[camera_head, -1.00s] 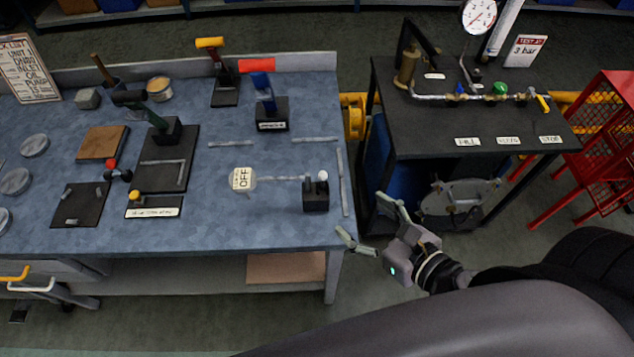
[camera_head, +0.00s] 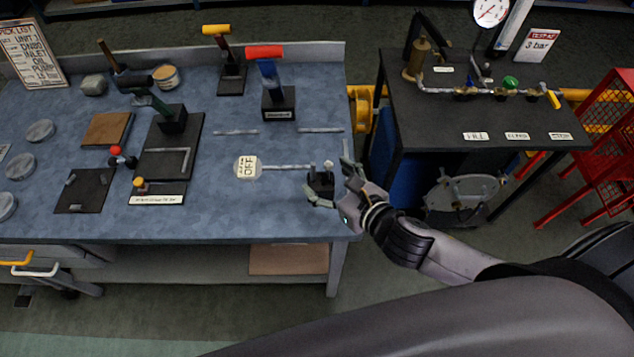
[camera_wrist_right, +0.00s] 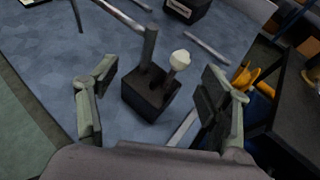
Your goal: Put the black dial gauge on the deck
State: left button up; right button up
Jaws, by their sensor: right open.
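A small black block (camera_head: 321,186) with a white-tipped stub and a short post stands near the right end of the blue bench. It may be the base of the black dial gauge, but I see no dial face on it. It also shows in the right wrist view (camera_wrist_right: 150,95). My right gripper (camera_head: 334,182) is open, its fingers spread on either side of the block; in the wrist view (camera_wrist_right: 160,105) gaps remain on both sides. A pale disc marked OFF (camera_head: 246,167) lies left of it, with a grey bar between. I cannot tell which surface is the deck. My left gripper is not in view.
Dark stands with red (camera_head: 265,52) and yellow (camera_head: 216,29) handles stand at the back. A dark plate (camera_head: 165,155) and a brown board (camera_head: 107,129) lie left. A black table (camera_head: 480,110) with pipework stands right, across a gap.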

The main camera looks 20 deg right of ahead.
aim_at(318, 178)
jog(key=x, duration=0.4)
jog(key=shift+a, duration=0.1)
jog(key=shift+s, duration=0.1)
jog(key=shift+r, duration=0.1)
jog(key=shift+c, duration=0.4)
grip_shut()
jog(key=shift+r, duration=0.1)
dwell(0.4)
